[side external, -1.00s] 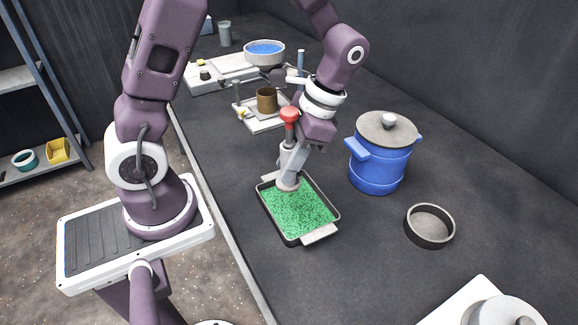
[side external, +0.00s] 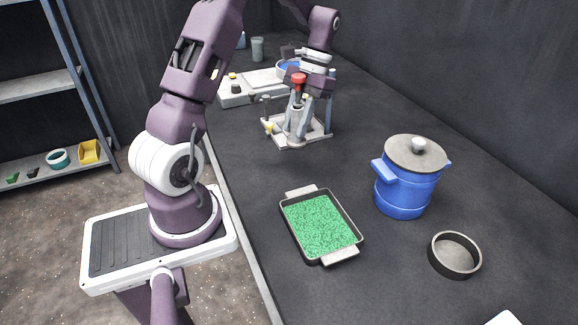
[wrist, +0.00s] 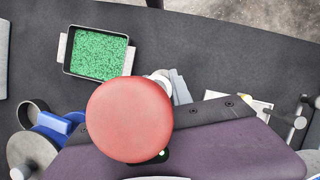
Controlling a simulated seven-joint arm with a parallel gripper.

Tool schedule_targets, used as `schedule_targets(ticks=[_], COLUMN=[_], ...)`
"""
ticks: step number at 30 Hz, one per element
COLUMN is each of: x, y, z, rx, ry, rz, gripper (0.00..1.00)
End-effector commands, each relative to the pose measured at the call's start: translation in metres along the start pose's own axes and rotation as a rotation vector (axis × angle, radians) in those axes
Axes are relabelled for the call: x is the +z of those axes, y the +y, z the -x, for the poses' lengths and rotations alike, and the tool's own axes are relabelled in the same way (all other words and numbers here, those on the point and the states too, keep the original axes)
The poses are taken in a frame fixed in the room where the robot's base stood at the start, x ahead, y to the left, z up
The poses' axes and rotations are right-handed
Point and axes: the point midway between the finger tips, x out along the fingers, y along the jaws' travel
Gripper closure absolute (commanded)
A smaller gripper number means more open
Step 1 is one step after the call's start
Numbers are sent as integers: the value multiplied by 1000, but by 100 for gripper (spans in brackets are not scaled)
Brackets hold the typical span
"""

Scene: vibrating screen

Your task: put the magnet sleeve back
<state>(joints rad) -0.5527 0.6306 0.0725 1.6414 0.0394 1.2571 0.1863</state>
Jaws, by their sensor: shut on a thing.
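The magnet sleeve (side external: 296,124) is a grey upright tube with a red knob (side external: 299,79) on top. My gripper (side external: 298,110) is shut on it. In the side view it is in front of or over the white-based stand (side external: 284,143); whether its foot touches the stand is unclear. In the wrist view the red knob (wrist: 130,118) fills the middle and hides most of the sleeve and fingertips. A dark tray (side external: 303,254) of green granules lies on the bench, and it also shows in the wrist view (wrist: 67,62).
A blue lidded pot (side external: 404,192) and a shallow dark dish (side external: 454,255) stand to the right. A white machine (side external: 240,98) with a blue-filled pan (side external: 287,68) is at the back. My gripper and the sleeve hide part of the stand. Bench between tray and stand is clear.

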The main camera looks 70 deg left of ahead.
Motion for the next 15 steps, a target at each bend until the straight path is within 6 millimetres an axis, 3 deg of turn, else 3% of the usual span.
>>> schedule_targets(ticks=[3, 7, 15], x=[-5, -8, -28], y=[-22, -33, -33], z=[4, 1, -49], rx=[29, 44, 46], ry=[1, -2, -4], rz=[67, 101, 103], gripper=[100, 100, 100])
